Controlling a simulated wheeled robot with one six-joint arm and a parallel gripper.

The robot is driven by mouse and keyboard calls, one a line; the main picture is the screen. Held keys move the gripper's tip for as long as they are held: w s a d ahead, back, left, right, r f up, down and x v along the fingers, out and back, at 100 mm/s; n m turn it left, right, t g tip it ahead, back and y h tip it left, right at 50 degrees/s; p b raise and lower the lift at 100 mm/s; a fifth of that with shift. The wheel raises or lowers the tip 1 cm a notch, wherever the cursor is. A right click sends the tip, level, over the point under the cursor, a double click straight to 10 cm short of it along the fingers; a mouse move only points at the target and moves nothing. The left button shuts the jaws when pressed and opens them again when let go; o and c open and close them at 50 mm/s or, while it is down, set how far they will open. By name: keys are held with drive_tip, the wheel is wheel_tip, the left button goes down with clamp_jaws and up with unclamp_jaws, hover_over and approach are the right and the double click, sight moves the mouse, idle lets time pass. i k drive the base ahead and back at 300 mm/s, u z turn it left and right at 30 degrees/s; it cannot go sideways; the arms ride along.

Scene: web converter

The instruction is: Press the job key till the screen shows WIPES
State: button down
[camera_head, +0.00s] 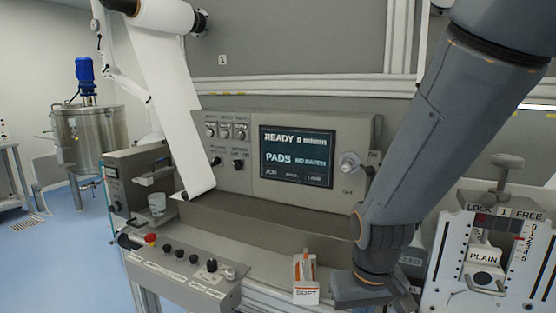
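The screen (296,170) on the grey machine panel reads "READY 0 m/min", and below it "PADS" and "NO BATCH". A smaller bottom row starts with what looks like "JOB"; the rest is too small to read surely. A front console (188,270) carries a red button (150,240) and several dark round controls (180,254) above small labels. I cannot tell which control is the job key. My arm comes down from the upper right to my gripper (365,290), right of the screen and low in front of the machine. Its fingers cannot be made out.
A white web roll (163,17) feeds a sheet down left of the screen. A small box marked "SOFT" (306,283) stands just left of my gripper. A lever unit marked "PLAIN" (482,256) stands at right.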

sight(276, 172)
drive_tip(key=z, duration=0.05)
drive_tip(key=k, duration=0.6)
drive_tip(key=u, duration=0.7)
drive_tip(key=i, duration=0.95)
drive_tip(key=u, duration=0.1)
